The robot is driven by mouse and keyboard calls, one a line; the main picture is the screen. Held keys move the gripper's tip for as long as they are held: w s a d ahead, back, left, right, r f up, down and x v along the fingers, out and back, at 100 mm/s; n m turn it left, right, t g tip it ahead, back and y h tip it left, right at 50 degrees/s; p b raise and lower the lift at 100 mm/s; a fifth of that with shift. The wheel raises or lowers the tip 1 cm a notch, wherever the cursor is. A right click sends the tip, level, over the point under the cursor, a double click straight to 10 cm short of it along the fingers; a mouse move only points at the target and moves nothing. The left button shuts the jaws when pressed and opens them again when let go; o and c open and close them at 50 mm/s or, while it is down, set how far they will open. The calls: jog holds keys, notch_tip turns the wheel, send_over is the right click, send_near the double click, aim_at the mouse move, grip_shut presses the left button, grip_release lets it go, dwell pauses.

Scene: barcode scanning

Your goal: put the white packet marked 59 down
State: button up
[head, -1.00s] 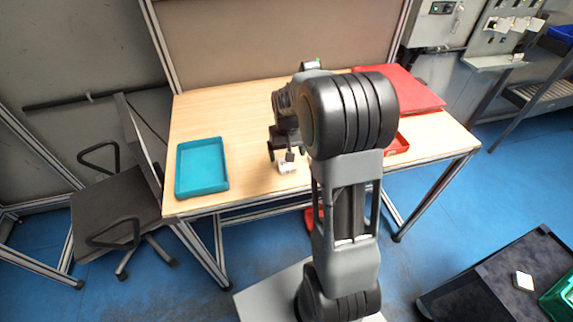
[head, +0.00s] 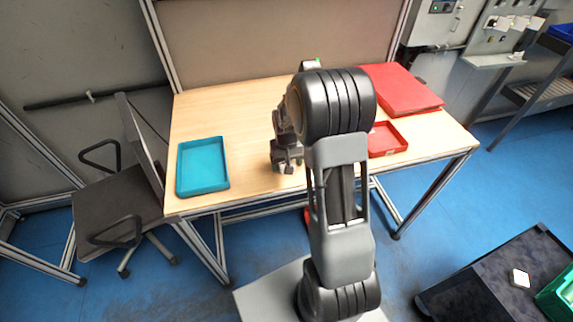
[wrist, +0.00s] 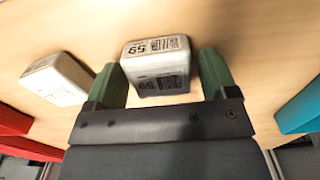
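The white packet marked 59 (wrist: 157,66) lies between the two green fingers of my gripper (wrist: 162,75) in the wrist view, its print showing on two faces. A narrow gap shows between the packet and the right finger; the left finger is close to its edge. The fingers look open around it. The packet appears to rest on the wooden table (wrist: 250,30), though its underside is hidden. In the head view my gripper (head: 287,164) is low over the table, right of the teal tray, and I cannot make out the packet there.
A second white packet (wrist: 58,79) lies close to the left finger. The teal tray (head: 202,166) is at the table's left; a red tray (head: 386,139) and a red panel (head: 402,89) are at its right. Bare table lies between the teal tray and my gripper.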

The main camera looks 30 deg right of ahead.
jog(key=c, duration=0.9)
jog(key=shift+c, duration=0.2)
